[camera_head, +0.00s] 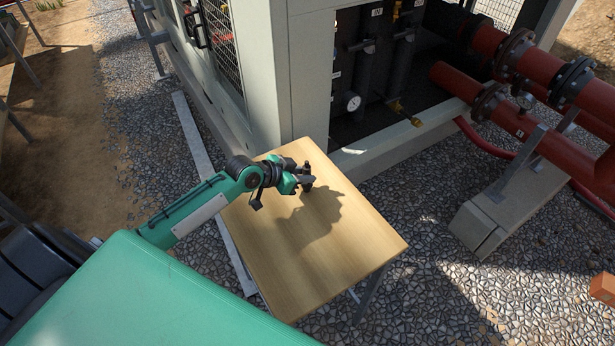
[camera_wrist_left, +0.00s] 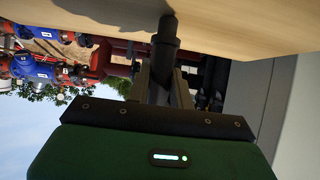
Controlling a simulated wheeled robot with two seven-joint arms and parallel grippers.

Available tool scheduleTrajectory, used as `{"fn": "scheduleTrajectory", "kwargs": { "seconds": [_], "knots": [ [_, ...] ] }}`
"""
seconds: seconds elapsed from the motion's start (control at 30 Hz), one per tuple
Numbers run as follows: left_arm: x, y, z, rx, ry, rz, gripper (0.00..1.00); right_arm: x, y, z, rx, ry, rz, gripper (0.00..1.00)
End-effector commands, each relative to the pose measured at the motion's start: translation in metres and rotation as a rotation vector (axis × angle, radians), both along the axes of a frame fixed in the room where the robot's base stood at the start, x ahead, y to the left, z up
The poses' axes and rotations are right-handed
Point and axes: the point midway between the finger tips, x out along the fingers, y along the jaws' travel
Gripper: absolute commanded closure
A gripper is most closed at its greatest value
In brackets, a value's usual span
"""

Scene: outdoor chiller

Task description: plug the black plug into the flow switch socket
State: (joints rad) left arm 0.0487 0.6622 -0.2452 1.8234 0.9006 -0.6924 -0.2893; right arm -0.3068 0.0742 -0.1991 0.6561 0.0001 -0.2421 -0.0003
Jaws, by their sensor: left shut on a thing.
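The black plug (camera_wrist_left: 165,35) is between the fingers of my left gripper (camera_wrist_left: 163,82) in the left wrist view, its far end at the wooden table top. I cannot tell whether it touches the wood. In the head view my left gripper (camera_head: 298,183) is low over the far part of the table, shut on the plug, which shows only as a small dark shape there. The flow switch socket cannot be made out in either view. My right gripper is not in view.
The wooden table (camera_head: 330,265) is otherwise bare. Behind it stands a grey chiller cabinet (camera_head: 285,80) with an open bay holding dark pipes and a gauge (camera_head: 353,101). Red pipes (camera_head: 545,130) and a concrete block (camera_head: 500,210) are at the right. Gravel surrounds the table.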

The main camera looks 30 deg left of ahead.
Motion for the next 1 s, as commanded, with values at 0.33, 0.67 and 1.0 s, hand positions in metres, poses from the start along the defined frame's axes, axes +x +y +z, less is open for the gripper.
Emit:
{"fn": "scheduleTrajectory", "kwargs": {
  "seconds": [0.33,0.67,1.0],
  "knots": [
    [0.0,0.0,0.039,0.0,-0.001,-0.001,1.0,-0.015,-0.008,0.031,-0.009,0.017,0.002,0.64],
    [0.0,0.0,0.068,0.0,-0.001,-0.001,1.0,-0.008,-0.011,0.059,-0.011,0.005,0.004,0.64],
    [0.0,0.0,0.067,-0.001,-0.001,0.0,0.94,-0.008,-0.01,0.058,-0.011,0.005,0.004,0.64]
  ]
}}
